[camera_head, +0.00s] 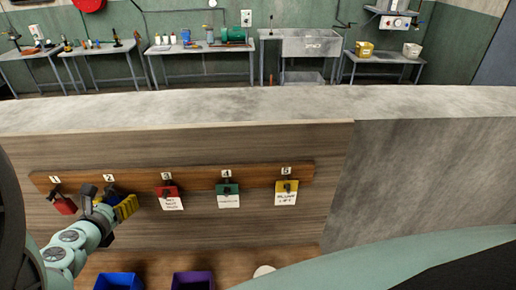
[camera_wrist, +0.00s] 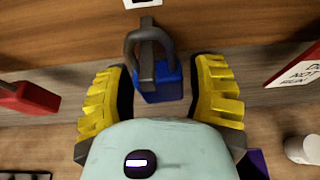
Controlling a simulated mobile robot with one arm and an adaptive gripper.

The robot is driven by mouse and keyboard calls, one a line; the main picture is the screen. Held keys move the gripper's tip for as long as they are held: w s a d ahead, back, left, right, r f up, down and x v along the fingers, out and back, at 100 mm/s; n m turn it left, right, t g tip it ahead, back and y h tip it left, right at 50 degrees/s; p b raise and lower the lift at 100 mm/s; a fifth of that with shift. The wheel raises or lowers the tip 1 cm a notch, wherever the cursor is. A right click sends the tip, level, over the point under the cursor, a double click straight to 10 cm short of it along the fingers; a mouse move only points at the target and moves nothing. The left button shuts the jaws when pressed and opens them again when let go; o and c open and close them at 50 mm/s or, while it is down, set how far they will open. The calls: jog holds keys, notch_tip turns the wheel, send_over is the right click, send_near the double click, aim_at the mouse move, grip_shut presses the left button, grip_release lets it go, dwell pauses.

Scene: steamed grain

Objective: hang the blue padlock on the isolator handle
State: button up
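The blue padlock (camera_wrist: 164,84) hangs by its dark grey shackle (camera_wrist: 150,40) from a peg on the wooden board (camera_head: 225,183), at the second place from the left. My gripper (camera_wrist: 160,95) is open, with one yellow finger on each side of the padlock and visible gaps between. In the head view, my gripper (camera_head: 120,206) is at the left of the board and mostly covers this padlock. I cannot make out an isolator handle in either view.
A red padlock (camera_head: 65,205) hangs left of my gripper. Blue (camera_head: 118,281) and purple (camera_head: 192,280) bins stand below. A grey-topped counter (camera_head: 260,103) lies behind the board.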

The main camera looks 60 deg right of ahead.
jog(key=shift+o, duration=0.8)
jog(key=shift+r+p, duration=0.15)
jog(key=shift+p, duration=0.2)
